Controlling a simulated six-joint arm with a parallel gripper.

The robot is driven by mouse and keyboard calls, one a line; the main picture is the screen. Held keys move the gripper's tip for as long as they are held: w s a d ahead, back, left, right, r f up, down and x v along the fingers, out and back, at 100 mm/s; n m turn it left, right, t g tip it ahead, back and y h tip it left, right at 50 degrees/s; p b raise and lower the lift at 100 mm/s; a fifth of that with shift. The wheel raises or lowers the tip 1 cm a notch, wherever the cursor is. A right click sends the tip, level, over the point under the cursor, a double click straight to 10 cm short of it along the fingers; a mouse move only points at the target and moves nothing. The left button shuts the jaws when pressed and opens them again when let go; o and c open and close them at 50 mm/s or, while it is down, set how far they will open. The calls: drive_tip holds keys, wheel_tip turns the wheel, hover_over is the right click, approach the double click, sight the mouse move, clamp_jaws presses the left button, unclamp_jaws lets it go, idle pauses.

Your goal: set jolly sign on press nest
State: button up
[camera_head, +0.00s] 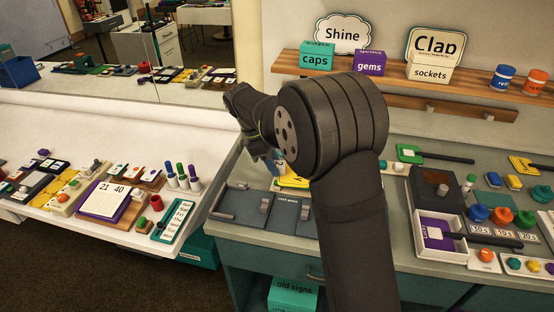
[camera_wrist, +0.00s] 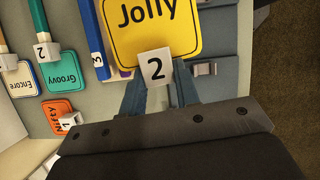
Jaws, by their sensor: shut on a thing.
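The yellow jolly sign (camera_wrist: 152,28) fills the top middle of the wrist view, its lettering upright and its upper part cut off by the frame. A white block marked 2 (camera_wrist: 155,66) is at its lower edge. My gripper (camera_wrist: 157,80) is shut on this block, a blue-grey finger on each side. In the head view a bit of yellow sign (camera_head: 292,182) shows beside my arm, which hides most of my gripper. A dark grey plate with raised grey parts (camera_head: 250,207), seemingly the press, lies just in front; my arm covers its right side.
In the wrist view a Groovy sign (camera_wrist: 61,70), an Encore sign (camera_wrist: 20,88) and an orange Nifty sign (camera_wrist: 60,112) lie at left. A white tray (camera_head: 437,228) and coloured pots stand right of my arm. A gap separates the counter from the white table (camera_head: 120,115).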

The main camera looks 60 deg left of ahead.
drive_tip(key=shift+s+d+f+n+g+y, duration=0.25)
drive_tip(key=shift+s+f+n+g+y, duration=0.7)
drive_tip(key=shift+n, duration=4.85)
drive_tip(key=shift+s+d+f+n+g+y, duration=0.35)
drive_tip(key=shift+s+n+g+y, duration=1.1)
drive_tip(key=shift+n, duration=4.35)
drive_tip(key=shift+s+d+f+n+g+y, duration=0.15)
drive_tip(key=shift+s+f+n+g+y, duration=1.05)
drive_tip(key=shift+n, duration=4.6)
drive_tip(key=shift+s+r+h, duration=0.15)
drive_tip(key=shift+s+h, duration=0.15)
drive_tip(key=shift+h, duration=0.2)
drive_tip(key=shift+f, duration=0.75)
drive_tip(key=shift+f, duration=1)
